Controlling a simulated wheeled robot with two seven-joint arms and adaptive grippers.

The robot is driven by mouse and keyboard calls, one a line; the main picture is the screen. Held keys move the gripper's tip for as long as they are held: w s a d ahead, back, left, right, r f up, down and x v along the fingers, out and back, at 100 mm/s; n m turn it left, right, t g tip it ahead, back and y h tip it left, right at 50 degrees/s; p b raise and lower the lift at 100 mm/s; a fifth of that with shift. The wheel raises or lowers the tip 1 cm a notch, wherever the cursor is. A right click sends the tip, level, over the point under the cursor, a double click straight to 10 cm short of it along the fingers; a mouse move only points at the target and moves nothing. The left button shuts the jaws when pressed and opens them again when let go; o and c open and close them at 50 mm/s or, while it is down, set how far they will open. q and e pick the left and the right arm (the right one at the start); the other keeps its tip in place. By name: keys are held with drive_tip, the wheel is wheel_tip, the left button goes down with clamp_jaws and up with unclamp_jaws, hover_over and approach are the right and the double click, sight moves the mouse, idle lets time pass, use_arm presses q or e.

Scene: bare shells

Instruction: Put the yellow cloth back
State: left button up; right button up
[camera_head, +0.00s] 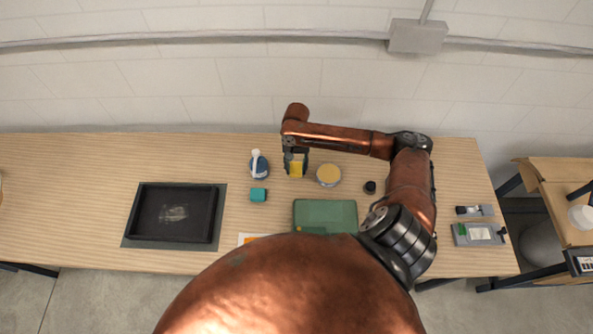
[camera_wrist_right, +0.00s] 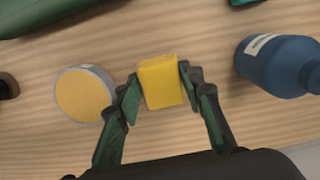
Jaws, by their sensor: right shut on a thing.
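The yellow cloth (camera_head: 296,168) is a small folded block between the fingers of my right gripper (camera_head: 296,160). In the right wrist view the cloth (camera_wrist_right: 161,82) sits between the two dark green fingertips (camera_wrist_right: 158,88), which close on its sides. The wooden table lies below it; I cannot tell whether the cloth touches it. My left gripper does not show in either view.
A round yellow-topped tin (camera_head: 328,175) stands right of the cloth and a blue bottle (camera_head: 259,166) stands left. A teal block (camera_head: 258,195), a green case (camera_head: 325,214), a black tray (camera_head: 137,212) and a small black item (camera_head: 370,187) are also on the table (camera_head: 70,175).

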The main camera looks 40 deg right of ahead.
sight(297, 171)
drive_tip(key=shift+d+f, duration=0.25)
wheel_tip(297, 171, down, 3)
drive_tip(key=shift+w+f, duration=0.15)
drive_tip(key=shift+f, duration=0.05)
drive_tip(key=o, duration=0.7)
drive_tip(key=shift+f, duration=0.1)
drive_tip(key=shift+c, duration=0.2)
drive_tip(key=o, duration=0.4)
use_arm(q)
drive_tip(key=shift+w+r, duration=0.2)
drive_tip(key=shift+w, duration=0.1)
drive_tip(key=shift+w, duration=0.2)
use_arm(e)
drive_tip(key=r, duration=0.8)
drive_tip(key=w+d+r, duration=0.1)
drive_tip(key=r, duration=0.3)
drive_tip(key=shift+r, duration=0.1)
